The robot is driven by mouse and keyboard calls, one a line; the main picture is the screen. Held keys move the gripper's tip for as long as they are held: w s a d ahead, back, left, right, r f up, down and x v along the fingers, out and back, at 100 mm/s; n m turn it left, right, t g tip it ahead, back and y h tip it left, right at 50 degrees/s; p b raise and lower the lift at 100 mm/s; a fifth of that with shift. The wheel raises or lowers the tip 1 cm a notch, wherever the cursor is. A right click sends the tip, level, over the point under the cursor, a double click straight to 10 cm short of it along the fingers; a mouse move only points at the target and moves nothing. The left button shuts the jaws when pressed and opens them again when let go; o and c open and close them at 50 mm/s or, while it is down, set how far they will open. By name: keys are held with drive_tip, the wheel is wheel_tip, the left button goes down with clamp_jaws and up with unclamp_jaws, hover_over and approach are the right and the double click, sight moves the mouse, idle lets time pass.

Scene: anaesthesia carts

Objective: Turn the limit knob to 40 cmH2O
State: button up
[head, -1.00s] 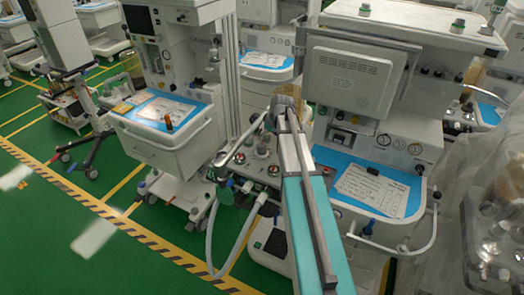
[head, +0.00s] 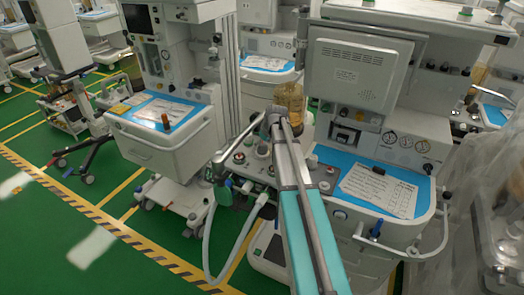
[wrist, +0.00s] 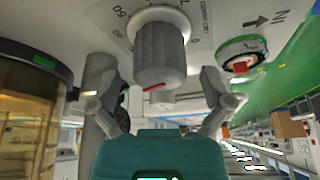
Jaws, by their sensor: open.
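The limit knob (wrist: 160,52) is a grey ribbed cylinder in the upper middle of the wrist view. It has a red mark on its near end and a white printed dial plate (wrist: 118,22) behind it. A "50" is readable on the plate; the knob's exact setting is not clear. My gripper (wrist: 157,72) is open, with one finger to the left and one to the right of the knob, both apparently apart from it. In the head view my arm hides the fingers and I cannot pick out the knob.
An amber canister (wrist: 28,125) stands close on the left in the wrist view and behind my arm in the head view (head: 290,100). A green-rimmed port (wrist: 238,52) is to the knob's right. A blue worktop with a paper sheet (head: 380,190) lies right of my arm.

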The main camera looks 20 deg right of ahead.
drive_tip(key=shift+b+x, duration=0.55)
drive_tip(key=shift+x, duration=0.3)
drive_tip(key=c, duration=1.1)
drive_tip(key=shift+c, duration=0.2)
drive_tip(key=shift+m, duration=0.4)
drive_tip(key=shift+w+d+m+h, duration=0.1)
drive_tip(key=shift+m+h, duration=0.45)
drive_tip(key=shift+m, duration=0.8)
drive_tip(key=shift+m+h, duration=0.55)
drive_tip(key=shift+m, duration=0.8)
drive_tip(key=o, duration=1.1)
